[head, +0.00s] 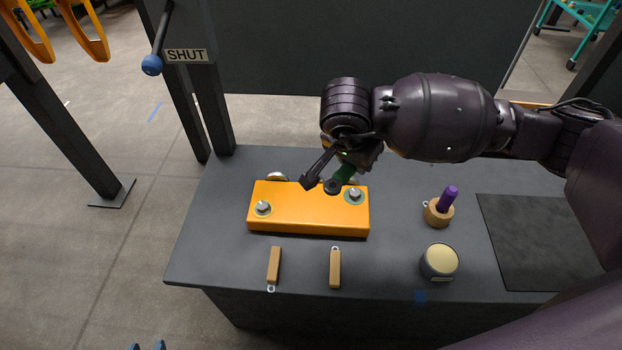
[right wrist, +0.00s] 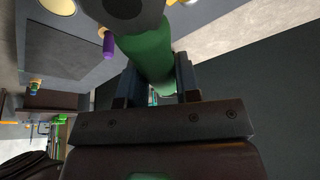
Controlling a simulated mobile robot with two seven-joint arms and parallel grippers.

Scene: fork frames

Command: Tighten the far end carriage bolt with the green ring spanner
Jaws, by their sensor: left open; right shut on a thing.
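An orange block (head: 300,222) lies on the grey bench. Silver bolt heads show on its top, one at the left (head: 263,207) and one at the right (head: 354,194), each with a pale green surround. Another rounded silver piece (head: 277,176) shows behind its back edge. I cannot tell which is the far end carriage bolt. My right gripper (right wrist: 152,85) is shut on the green spanner (right wrist: 152,50), whose green handle (head: 344,173) ends in a dark ring just left of the right bolt; contact is unclear.
Two wooden tags (head: 274,264) (head: 335,268) lie before the block. A purple-handled tool (head: 448,199) stands in a wooden holder (head: 438,215). A round tin (head: 439,262) and dark mat (head: 530,240) are at right. A post and blue-knobbed lever (head: 152,65) marked SHUT stand back left.

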